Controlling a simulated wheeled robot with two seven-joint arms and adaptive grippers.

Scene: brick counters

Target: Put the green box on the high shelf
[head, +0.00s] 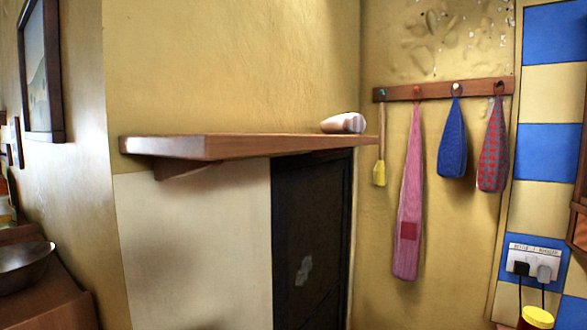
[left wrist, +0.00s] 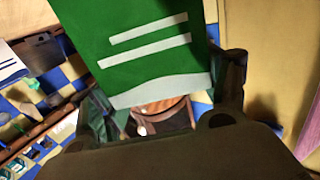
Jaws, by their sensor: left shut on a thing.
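The green box (left wrist: 140,45) with white stripes fills the upper middle of the left wrist view. My left gripper (left wrist: 168,92) is shut on it, with a dark finger on either side. The box is tilted in that view, and its upper end is cut off by the frame. The high shelf (head: 240,147) is a wooden board on the yellow wall in the head view. Neither the box nor either gripper shows in the head view, so their distance from the shelf cannot be told.
A pale rolled item (head: 344,123) lies at the shelf's right end; the rest of its visible top is bare. A peg rail (head: 440,90) with hanging cloths is to the right. A dark bowl (head: 25,268) stands at lower left.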

